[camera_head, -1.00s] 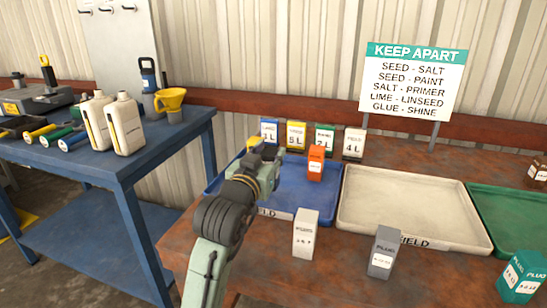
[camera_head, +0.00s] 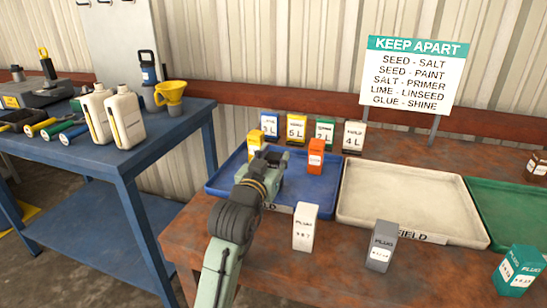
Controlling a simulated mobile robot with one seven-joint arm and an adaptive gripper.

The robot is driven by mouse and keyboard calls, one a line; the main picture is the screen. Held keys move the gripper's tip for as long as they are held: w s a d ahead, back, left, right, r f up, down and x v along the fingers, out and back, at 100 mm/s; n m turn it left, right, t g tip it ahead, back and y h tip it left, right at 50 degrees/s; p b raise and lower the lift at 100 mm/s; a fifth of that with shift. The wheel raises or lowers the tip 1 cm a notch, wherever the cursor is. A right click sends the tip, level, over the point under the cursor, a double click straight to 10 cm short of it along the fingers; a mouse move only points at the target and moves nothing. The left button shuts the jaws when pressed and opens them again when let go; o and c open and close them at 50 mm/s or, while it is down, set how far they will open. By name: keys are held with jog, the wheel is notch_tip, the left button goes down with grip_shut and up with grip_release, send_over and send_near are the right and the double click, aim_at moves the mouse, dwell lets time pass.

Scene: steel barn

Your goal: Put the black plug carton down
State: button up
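My gripper (camera_head: 264,160) is over the blue tray (camera_head: 325,206), low toward its left side. My own arm covers most of it, so its fingers and how far they are open do not show clearly. I cannot make out a black plug carton; a small dark patch shows at the gripper, but I cannot tell whether it is a carton. A yellow piece (camera_head: 256,139) shows just beyond the gripper, and I cannot tell whether it is a fingertip or a separate thing. A grey carton marked PLUG (camera_head: 381,247) stands in front of the cream tray (camera_head: 400,205).
An orange carton (camera_head: 316,155) stands in the blue tray. A white carton (camera_head: 305,228) stands before it. Several cartons, including a yellow one (camera_head: 297,128), line the back. A green tray (camera_head: 510,210), a teal plug carton (camera_head: 518,270) and a brown carton (camera_head: 537,168) are right. The cream tray is empty.

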jog(key=o, duration=0.3)
jog(key=shift+r, duration=0.3)
jog(key=b+v, duration=0.3)
jog(key=v, duration=0.9)
jog(key=shift+f, duration=0.1)
